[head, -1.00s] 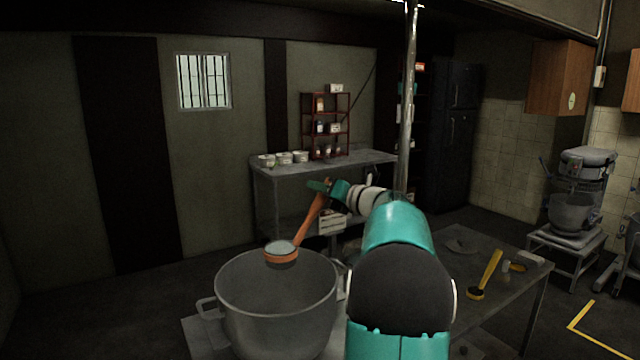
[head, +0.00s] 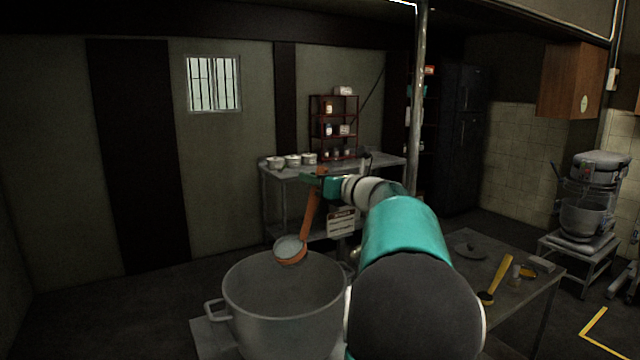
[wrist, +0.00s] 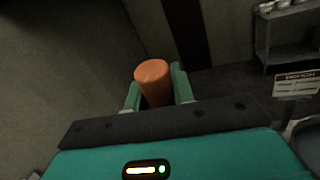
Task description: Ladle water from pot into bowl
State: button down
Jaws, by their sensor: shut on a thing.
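An orange ladle (head: 308,218) with a pale content in its cup (head: 289,248) is tilted over the back rim of a large grey pot (head: 285,312). My gripper (head: 318,181) is shut on the upper end of the ladle handle. In the wrist view, my gripper (wrist: 158,92) has its green fingers on both sides of the orange handle end (wrist: 152,72). The pot's inside is only partly visible, and I cannot tell the water level. I cannot make out a bowl for certain.
Several white pots (head: 293,160) and a small red shelf (head: 334,128) stand on the back metal table. A table at the right (head: 520,284) holds a yellow utensil (head: 497,281). A vertical metal pole (head: 419,100) stands behind my arm. A mixer (head: 588,200) is far right.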

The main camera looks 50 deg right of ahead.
jog(key=s+a+n+y, duration=0.1)
jog(key=a+n, duration=0.7)
jog(key=a, duration=0.4)
jog(key=s+a+f+n+y, duration=0.1)
jog(key=a+f+n, duration=0.8)
jog(key=shift+a, duration=0.2)
dwell(0.6)
jog(key=shift+s+f, duration=0.1)
dwell(0.9)
